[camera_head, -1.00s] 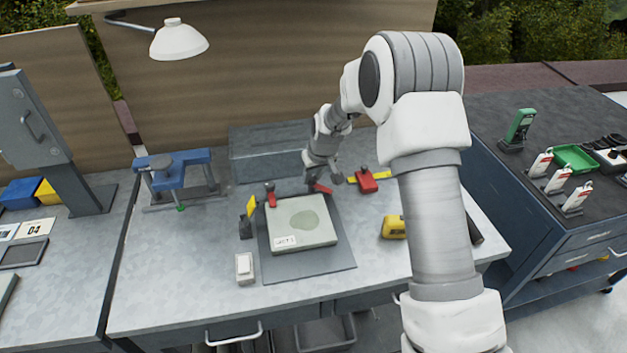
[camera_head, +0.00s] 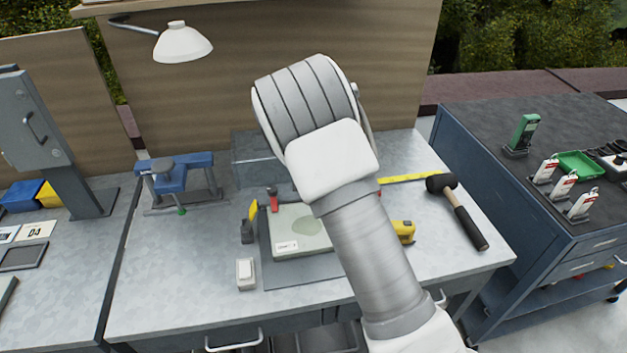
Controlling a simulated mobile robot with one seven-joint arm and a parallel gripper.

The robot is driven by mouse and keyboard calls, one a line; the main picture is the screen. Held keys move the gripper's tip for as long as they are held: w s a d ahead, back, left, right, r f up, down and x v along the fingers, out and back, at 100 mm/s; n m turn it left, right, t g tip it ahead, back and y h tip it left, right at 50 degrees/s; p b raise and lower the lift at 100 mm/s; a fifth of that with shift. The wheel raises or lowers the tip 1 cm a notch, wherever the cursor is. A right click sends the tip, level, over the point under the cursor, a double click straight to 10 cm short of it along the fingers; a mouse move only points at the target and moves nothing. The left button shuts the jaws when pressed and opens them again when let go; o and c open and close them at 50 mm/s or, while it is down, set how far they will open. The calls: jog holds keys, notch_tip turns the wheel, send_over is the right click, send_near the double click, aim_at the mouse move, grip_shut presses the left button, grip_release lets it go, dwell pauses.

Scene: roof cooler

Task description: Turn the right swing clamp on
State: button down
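The pale green-grey plate (camera_head: 290,225) lies on a dark grey base (camera_head: 283,274) on the workbench. A red clamp (camera_head: 273,197) shows at the plate's back left corner. The right swing clamp is hidden behind my arm, so I cannot tell how it stands. My arm crosses the middle of the view and covers the right part of the plate. My gripper is hidden behind the arm, so its fingers do not show.
A hammer (camera_head: 463,217) and a yellow tape measure (camera_head: 405,231) lie on the bench to the right. A blue stand (camera_head: 177,175) is at the left. A lamp (camera_head: 182,43) hangs above. The bench's front left is clear.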

dwell(0.3)
jog(key=c, duration=0.6)
grip_release()
jog(key=v, duration=1.7)
jog(key=shift+a+r, duration=0.1)
jog(key=shift+r, duration=0.2)
